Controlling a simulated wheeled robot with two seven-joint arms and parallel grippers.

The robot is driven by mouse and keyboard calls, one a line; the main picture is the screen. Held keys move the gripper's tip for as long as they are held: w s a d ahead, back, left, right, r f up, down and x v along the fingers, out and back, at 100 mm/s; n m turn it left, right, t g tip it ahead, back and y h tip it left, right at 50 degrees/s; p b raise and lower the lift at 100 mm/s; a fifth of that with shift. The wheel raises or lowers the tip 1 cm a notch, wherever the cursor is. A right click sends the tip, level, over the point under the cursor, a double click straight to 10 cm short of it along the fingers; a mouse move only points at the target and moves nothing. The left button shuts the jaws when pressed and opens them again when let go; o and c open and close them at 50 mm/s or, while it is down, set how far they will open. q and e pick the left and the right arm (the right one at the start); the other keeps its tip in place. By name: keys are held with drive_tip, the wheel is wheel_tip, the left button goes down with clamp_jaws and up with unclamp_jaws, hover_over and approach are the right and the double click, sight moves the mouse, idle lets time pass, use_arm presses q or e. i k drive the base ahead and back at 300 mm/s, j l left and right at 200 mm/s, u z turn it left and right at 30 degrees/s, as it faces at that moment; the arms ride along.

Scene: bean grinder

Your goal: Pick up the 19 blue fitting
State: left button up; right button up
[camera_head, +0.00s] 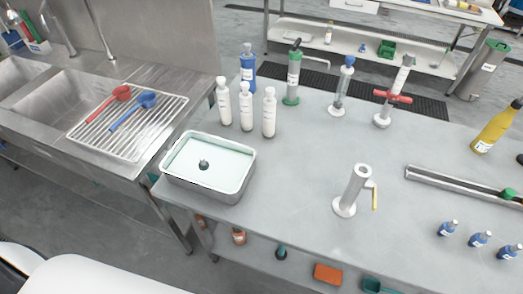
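Several blue things show, and I cannot tell which one is the 19 blue fitting; the labels are too small to read. Three small blue bottle-like pieces with pale tops stand at the right of the grey table: a left one (447,228), a middle one (480,239) and a right one (508,252). A clear upright device with a blue top (348,60) stands at the table's back. A blue bottle (248,70) stands at the back left. Neither of my grippers is in view.
The table's middle is clear. A sink (60,100) adjoins at left.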

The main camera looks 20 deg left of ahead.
sight(447, 228)
drive_tip(key=z, duration=1.25)
